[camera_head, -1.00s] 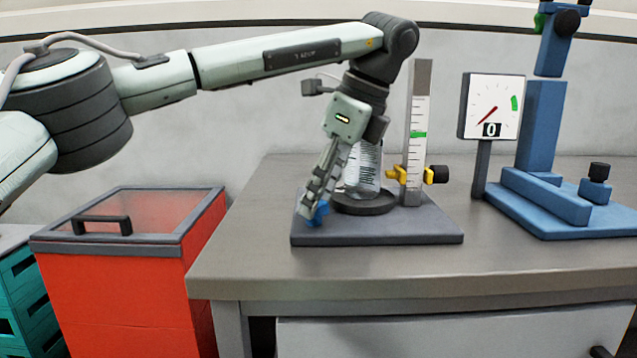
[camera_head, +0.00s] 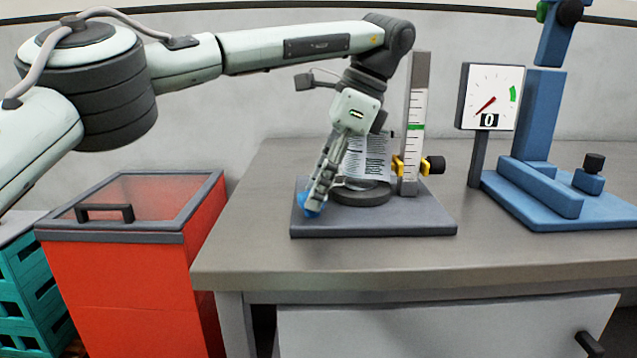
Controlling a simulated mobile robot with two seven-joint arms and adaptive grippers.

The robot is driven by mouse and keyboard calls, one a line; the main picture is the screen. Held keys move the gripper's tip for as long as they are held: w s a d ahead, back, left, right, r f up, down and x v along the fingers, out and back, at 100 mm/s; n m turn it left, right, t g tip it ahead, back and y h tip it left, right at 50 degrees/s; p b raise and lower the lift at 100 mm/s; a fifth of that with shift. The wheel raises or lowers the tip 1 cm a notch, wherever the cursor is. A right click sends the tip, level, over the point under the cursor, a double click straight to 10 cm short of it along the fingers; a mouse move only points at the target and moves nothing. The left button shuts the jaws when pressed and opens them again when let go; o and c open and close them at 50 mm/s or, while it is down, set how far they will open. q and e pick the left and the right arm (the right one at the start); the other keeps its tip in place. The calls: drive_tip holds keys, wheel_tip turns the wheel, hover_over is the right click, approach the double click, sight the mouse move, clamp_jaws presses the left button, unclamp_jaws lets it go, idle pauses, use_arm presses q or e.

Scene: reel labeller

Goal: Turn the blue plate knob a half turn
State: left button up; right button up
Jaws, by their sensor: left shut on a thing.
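The blue plate knob (camera_head: 309,205) sits at the front left corner of a dark grey base plate (camera_head: 410,220) on the bench. My left gripper (camera_head: 316,200) points down at it and is shut on it, hiding most of the knob. Behind the gripper, a printed white reel or cylinder (camera_head: 375,158) stands on a round dark plate (camera_head: 362,193). The gripper hides part of it. My right gripper is not in the view.
A ruled post (camera_head: 416,110) with a yellow clamp and black knob (camera_head: 434,165) stands right of the reel. A dial gauge (camera_head: 492,97) and blue press (camera_head: 543,120) stand further right. A red bin (camera_head: 130,290) is left of the bench (camera_head: 240,255).

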use_arm(q)
drive_tip(key=o, duration=1.2)
drive_tip(key=shift+c, duration=0.2)
drive_tip(key=v, duration=0.7)
drive_tip(key=shift+r, duration=0.25)
drive_tip(key=shift+d, duration=0.1)
